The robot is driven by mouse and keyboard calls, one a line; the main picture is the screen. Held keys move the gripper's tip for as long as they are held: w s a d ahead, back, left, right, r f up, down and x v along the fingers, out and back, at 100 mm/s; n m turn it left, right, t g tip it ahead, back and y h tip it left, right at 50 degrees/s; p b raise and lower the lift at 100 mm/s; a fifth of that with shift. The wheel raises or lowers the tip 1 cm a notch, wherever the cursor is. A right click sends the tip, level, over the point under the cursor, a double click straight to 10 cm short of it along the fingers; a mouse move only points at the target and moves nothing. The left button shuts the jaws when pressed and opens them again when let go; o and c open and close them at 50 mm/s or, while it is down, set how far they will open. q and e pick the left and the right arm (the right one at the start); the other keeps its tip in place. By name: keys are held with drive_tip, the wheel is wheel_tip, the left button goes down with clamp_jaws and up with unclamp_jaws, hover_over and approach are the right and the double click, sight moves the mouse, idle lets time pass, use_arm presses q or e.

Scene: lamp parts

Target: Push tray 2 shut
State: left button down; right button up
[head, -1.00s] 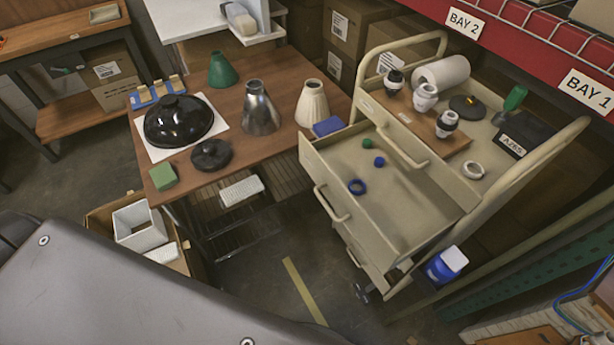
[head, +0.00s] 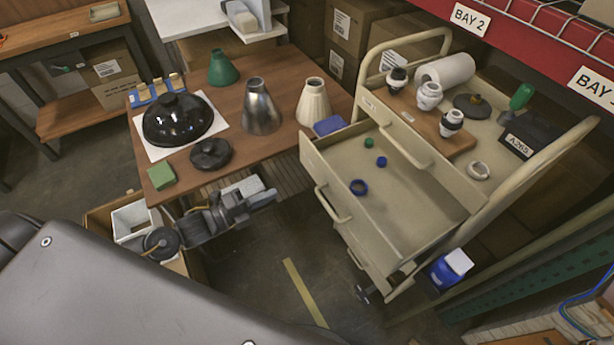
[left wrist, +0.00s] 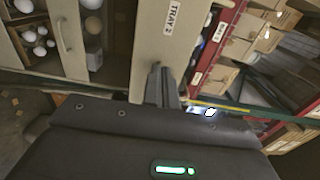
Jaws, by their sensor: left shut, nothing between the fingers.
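In the left wrist view a beige front panel labelled TRAY 2 (left wrist: 150,45) stands just beyond my left gripper (left wrist: 161,75); whether they touch I cannot tell. My left gripper (head: 268,198) is shut and empty, left of the cart's drawer fronts and beside the brown table. My right gripper is not in view.
The brown table (head: 275,90) carries a black dome (head: 177,118), lamp shades and a green block (head: 161,176). The cart top holds several bulb-like parts and a white roll (head: 445,70). A blue container (head: 447,270) stands by the cart. Floor with a yellow stripe (head: 304,290) is clear.

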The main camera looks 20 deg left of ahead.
sight(317, 173)
use_arm(q)
drive_tip(key=p+x, duration=0.3)
drive_tip(key=x, duration=0.8)
drive_tip(key=shift+a+r, duration=0.1)
drive_tip(key=shift+w+d, duration=0.4)
drive_tip(key=shift+w, duration=0.05)
drive_tip(key=shift+w, duration=0.1)
